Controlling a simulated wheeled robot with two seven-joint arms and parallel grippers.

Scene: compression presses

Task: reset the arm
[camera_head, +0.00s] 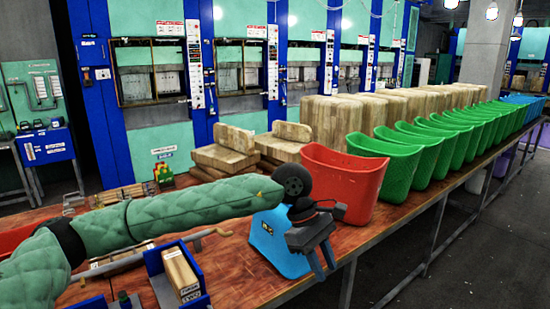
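My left arm, in a green quilted sleeve, reaches in from the left across the table. Its dark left gripper (323,268) hangs at the right end, fingers pointing down. The two fingers show apart with a narrow gap and nothing visible between them. The gripper is in front of a blue container (270,252) with a white mark and partly hides it. I cannot tell whether they touch. My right gripper is not in view.
The wooden table (385,225) carries a red bin (340,180), a row of green bins (408,160), stacked tan blocks (235,145) and a small box (182,275). Blue presses (105,120) stand behind. The floor (480,260) right of the table is clear.

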